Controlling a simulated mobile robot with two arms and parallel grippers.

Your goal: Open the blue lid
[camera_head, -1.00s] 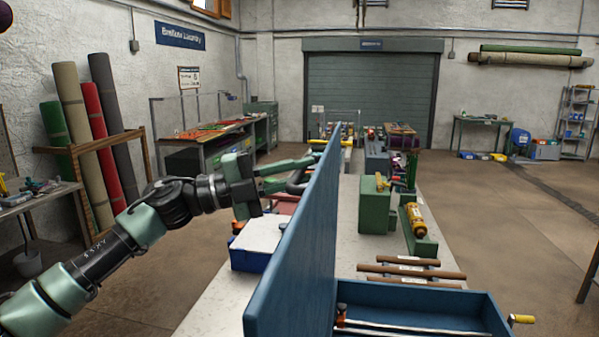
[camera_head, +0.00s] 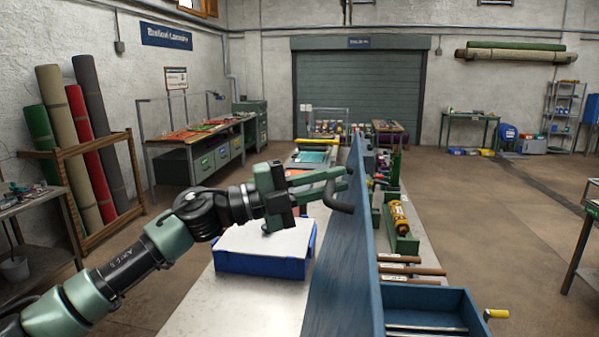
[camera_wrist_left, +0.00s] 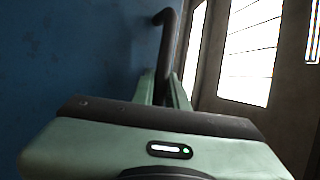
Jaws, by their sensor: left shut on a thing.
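The blue lid (camera_head: 345,285) stands up, tilted open, along the left side of the blue box (camera_head: 425,304). A dark curved handle (camera_head: 342,191) sticks out from the lid's left face. My left gripper (camera_head: 338,178) is at this handle and shut on it. In the left wrist view the gripper fingers (camera_wrist_left: 165,90) close around the handle (camera_wrist_left: 167,50), with the blue lid (camera_wrist_left: 75,50) filling the left side. My right gripper is not in view.
A blue case with a white top (camera_head: 268,240) sits on the table below my left arm. Dark rods (camera_head: 412,270) and a green stand with a yellow cylinder (camera_head: 400,222) lie right of the lid. The table (camera_head: 235,310) is clear at the front left.

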